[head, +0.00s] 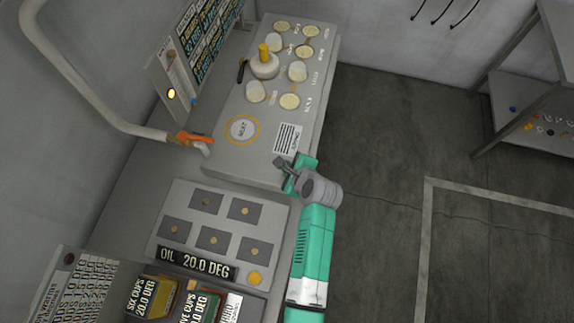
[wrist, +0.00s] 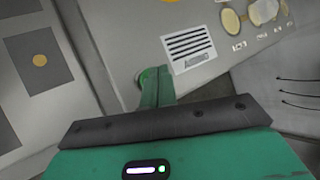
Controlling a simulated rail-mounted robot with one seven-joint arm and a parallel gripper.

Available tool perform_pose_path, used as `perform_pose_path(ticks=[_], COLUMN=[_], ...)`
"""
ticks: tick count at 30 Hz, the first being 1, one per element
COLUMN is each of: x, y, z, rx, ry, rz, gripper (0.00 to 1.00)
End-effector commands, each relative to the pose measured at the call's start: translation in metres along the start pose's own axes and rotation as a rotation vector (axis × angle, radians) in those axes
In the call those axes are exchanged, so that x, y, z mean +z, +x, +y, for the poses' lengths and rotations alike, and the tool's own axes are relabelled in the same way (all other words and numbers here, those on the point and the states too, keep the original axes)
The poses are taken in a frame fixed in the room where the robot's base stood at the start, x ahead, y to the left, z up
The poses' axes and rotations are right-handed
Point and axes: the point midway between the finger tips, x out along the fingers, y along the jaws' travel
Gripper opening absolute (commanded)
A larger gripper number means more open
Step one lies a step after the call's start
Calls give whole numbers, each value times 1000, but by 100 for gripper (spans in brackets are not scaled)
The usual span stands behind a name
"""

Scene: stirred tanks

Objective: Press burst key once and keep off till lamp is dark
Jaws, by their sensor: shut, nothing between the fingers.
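The burst key (head: 242,129) is a round pale button with a yellow ring, on the near end of the raised grey console. Its lettering is small. Nothing touches it. The lamp (head: 171,93) on the upright panel at the left glows orange. My gripper (wrist: 155,84) is shut and empty, its green fingers together in the wrist view. In the head view it is at the console's near right corner, to the right of and below the key, clear of it. The hand hides the fingertips there. The wrist view does not show the key in full.
A striped label (head: 287,138) lies between the key and my gripper. A white knob with a yellow top (head: 264,63) and several pale discs stand farther up the console. A bent pipe with an orange handle (head: 194,137) reaches in from the left. A board of grey squares (head: 178,259) lies nearer.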

Motion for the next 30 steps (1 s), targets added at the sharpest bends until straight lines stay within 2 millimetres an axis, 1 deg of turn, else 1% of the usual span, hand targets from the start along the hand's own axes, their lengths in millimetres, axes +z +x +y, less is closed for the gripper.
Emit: perform_pose_path(ticks=[1, 3, 12, 30], x=[6, 11, 28, 27], y=[-8, -15, -38, -37], z=[-6, -11, -28, -27], rx=[0, 0, 0, 0], ry=[0, 0, 0, 0], rz=[0, 0, 0, 0], gripper=[0, 0, 0, 0])
